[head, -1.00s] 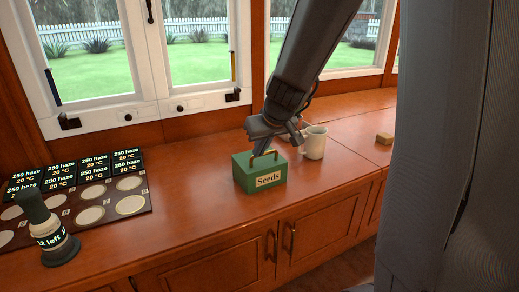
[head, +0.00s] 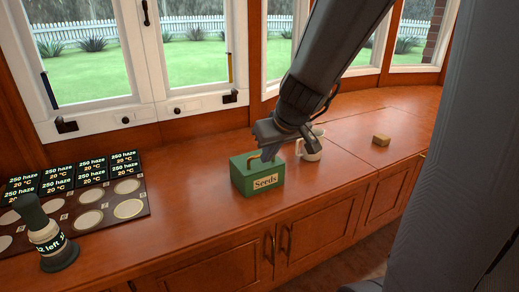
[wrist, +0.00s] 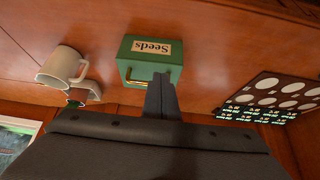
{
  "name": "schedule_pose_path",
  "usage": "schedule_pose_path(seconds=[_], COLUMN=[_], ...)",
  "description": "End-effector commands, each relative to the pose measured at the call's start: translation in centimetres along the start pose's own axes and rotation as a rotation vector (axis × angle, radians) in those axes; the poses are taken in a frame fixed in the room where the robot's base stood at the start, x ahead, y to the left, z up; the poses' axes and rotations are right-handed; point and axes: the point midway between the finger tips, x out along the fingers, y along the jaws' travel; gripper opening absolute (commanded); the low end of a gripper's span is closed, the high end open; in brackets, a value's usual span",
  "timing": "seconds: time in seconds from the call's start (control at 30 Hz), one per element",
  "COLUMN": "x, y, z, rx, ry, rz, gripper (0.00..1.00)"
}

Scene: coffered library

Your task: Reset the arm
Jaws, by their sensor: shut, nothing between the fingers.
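My gripper (head: 268,153) is shut and empty. In the head view its fingertips show just over the top of a green box labelled "Seeds" (head: 256,180). The box has a brass-coloured handle (head: 253,158), partly hidden by the gripper. In the wrist view my shut fingers (wrist: 161,95) point toward the box (wrist: 150,62), overlapping one end of its handle. I cannot tell whether they touch it. My arm comes down from the upper right.
A cream mug (head: 309,147) stands right of the box, partly behind my gripper. A small tan block (head: 381,140) lies farther right. On the left are a dark tray of round pads (head: 140,187) and a dark-handled stamp-like object (head: 52,243). Windows stand behind the counter.

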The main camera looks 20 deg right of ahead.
Motion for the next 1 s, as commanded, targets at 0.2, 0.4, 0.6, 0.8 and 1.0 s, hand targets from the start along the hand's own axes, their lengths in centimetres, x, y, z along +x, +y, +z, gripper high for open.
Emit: schedule_pose_path(seconds=[0.2,0.4,0.6,0.8,1.0], x=[-1.0,-1.3,-0.8,-0.1,-0.8], y=[0.1,0.0,-2.7,-12.0,-20.5], z=[2.3,2.9,3.3,6.0,11.1], rx=[0.000,0.000,-0.026,-0.117,-0.228], ry=[0.002,0.002,-0.023,-0.136,-0.286], rz=[0.001,0.000,-0.041,-0.165,-0.249], gripper=[0.00,0.00,0.00,0.00,0.00])
